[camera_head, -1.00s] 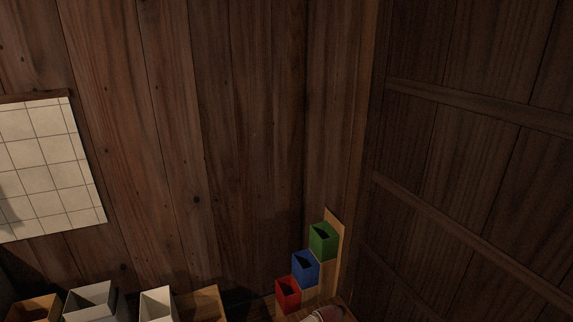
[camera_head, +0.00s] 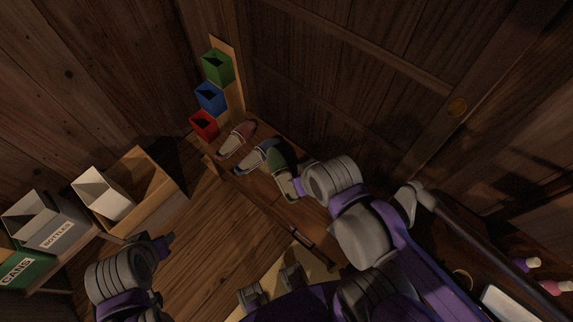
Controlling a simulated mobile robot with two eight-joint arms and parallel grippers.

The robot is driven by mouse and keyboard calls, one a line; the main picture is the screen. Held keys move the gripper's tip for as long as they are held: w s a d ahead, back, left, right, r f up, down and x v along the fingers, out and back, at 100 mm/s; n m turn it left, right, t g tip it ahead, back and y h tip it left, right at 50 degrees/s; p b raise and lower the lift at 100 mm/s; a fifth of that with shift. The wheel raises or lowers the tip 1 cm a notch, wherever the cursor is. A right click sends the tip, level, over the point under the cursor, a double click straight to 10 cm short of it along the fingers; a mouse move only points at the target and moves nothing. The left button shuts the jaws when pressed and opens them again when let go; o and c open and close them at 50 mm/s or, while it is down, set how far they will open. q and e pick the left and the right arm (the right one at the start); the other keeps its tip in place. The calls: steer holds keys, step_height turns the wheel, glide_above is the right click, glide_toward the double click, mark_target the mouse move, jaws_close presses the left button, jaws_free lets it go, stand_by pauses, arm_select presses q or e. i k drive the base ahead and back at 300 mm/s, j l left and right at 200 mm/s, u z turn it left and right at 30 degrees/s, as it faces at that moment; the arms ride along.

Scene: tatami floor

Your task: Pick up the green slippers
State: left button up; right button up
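The green slippers (camera_head: 282,163) lie on a low wooden shelf in the head view, at the right end of a row with blue slippers (camera_head: 256,156) and red slippers (camera_head: 237,138). The pale inside of the green pair shows at its near end. My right arm reaches in from the right, and its gripper (camera_head: 297,188) is beside the green slippers, partly over their right side. I cannot tell whether it touches them; its fingers are dark and mostly hidden. My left gripper (camera_head: 169,239) is over the floor at the lower left, away from the slippers, its fingers too dark to read.
Green (camera_head: 217,68), blue (camera_head: 210,98) and red (camera_head: 204,125) boxes stand stepped behind the shelf's left end. A cardboard box (camera_head: 158,203), a grey "BOTTLES" bin (camera_head: 42,224) and a green "CANS" bin (camera_head: 25,270) line the left. Wood floor (camera_head: 205,215) is open between.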

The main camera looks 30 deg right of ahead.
mark_target(278, 164)
steer(key=z, duration=1.6)
steer(key=k+l+z, duration=0.15)
steer(key=k+z, duration=0.3)
